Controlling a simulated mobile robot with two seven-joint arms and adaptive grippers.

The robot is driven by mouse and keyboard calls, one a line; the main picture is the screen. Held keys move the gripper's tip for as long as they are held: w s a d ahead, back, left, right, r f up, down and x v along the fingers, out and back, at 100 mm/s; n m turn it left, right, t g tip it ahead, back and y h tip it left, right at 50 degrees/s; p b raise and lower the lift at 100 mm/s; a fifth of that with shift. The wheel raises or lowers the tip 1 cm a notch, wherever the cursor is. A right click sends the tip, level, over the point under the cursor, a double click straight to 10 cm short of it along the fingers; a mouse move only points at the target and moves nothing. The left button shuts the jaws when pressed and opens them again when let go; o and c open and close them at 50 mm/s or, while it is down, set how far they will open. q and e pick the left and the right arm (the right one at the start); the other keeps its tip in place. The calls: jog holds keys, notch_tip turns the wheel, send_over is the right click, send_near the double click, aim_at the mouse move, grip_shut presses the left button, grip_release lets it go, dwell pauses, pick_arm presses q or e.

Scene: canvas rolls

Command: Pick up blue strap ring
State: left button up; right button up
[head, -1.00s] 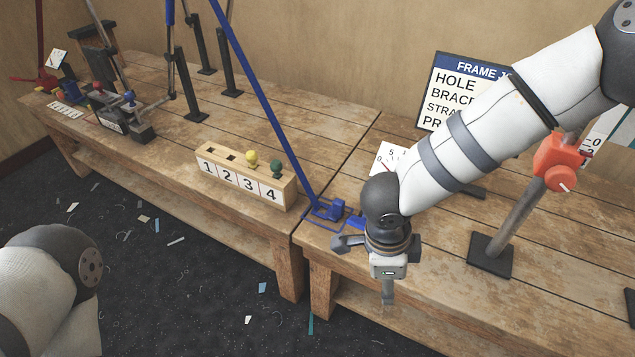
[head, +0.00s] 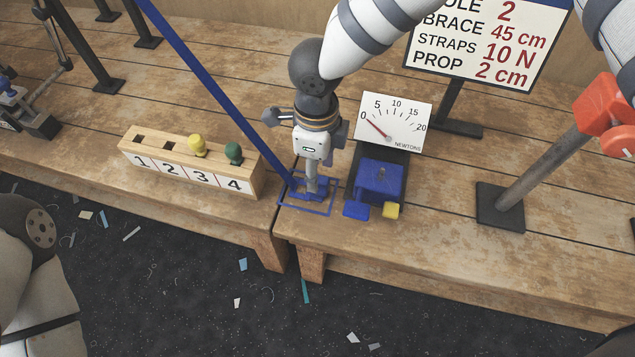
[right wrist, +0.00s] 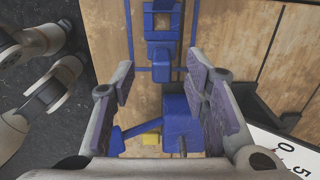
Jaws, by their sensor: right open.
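A blue strap (head: 205,80) runs down from the upper left to the front corner of the bench. At its lower end is the blue strap ring (head: 296,186), partly hidden behind my right gripper (head: 312,186) in the head view. In the right wrist view, the blue ring (right wrist: 158,57) with a square opening lies ahead of the fingertips, inside a thin blue outline on the wood. My right gripper (right wrist: 160,88) is open and points down, with nothing between its fingers. My left gripper is not in view.
Just right of the ring stand a blue box (head: 378,180), a yellow block (head: 391,211) and a newton dial (head: 397,120) reading near 0. A numbered peg block (head: 190,165) stands to the left. The bench's front edge is close.

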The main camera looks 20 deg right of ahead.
notch_tip(320, 180, down, 6)
jog(key=shift+d+r+b, duration=0.15)
jog(key=shift+r+b, duration=0.05)
jog(key=shift+b, duration=0.2)
grip_shut()
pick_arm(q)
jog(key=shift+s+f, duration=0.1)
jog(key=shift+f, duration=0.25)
pick_arm(e)
notch_tip(320, 180, up, 10)
jog(key=shift+r+p, duration=0.1)
jog(key=shift+p, duration=0.8)
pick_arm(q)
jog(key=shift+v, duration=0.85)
